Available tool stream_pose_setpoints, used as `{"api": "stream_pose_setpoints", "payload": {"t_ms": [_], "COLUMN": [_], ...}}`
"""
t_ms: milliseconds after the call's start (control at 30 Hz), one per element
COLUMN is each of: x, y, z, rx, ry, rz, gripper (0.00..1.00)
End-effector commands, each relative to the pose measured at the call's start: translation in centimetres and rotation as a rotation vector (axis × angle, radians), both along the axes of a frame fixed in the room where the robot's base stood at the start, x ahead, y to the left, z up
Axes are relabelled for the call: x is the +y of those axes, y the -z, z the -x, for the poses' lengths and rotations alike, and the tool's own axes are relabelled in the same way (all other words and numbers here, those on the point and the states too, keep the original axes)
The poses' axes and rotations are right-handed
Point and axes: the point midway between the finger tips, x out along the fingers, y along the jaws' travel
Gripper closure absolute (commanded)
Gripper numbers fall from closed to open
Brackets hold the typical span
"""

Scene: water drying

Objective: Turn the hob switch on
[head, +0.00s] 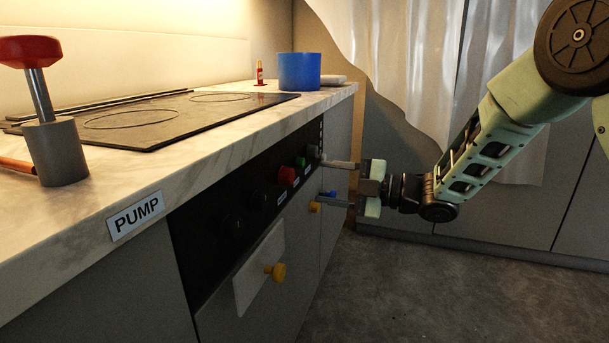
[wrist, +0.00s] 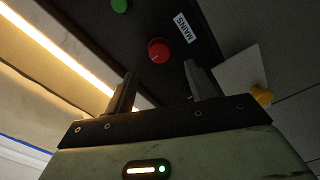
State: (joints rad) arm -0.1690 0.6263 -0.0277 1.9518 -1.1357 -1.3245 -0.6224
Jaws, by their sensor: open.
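A black control panel (head: 215,245) on the front of the counter carries a row of knobs. A red knob (head: 287,176) and a green knob (head: 301,161) are towards its far end, with black knobs (head: 258,200) nearer. In the wrist view, a label reading MAINS (wrist: 186,28) lies beside the red knob (wrist: 159,50). I cannot tell which knob is the hob switch; the other labels are unreadable. My gripper (head: 330,180) is open and empty, its fingers pointing at the panel. In the wrist view the red knob shows between and beyond the fingertips (wrist: 159,75), apparently untouched.
The dark hob (head: 160,118) lies on the marble counter (head: 230,125), with a blue container (head: 299,71) at the far end. A red-topped lever (head: 42,100) stands near the PUMP label (head: 137,215). Yellow knobs (head: 276,271) stick out below the panel. The floor is clear.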

Motion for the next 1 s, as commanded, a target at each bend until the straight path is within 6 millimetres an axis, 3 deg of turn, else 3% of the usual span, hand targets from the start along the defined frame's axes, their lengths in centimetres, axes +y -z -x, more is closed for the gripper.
{"api": "stream_pose_setpoints", "payload": {"t_ms": [200,400,867,1000], "x": [-4.7,-7.1,-7.7,-6.8], "y": [-0.2,0.0,0.0,-0.3], "z": [1.6,2.5,2.8,2.4], "rx": [0.0,-0.001,-0.001,0.038], "ry": [0.004,0.002,0.0,0.057], "rz": [0.001,0.001,0.0,0.023], "gripper": [0.45,0.45,0.45,0.45]}}
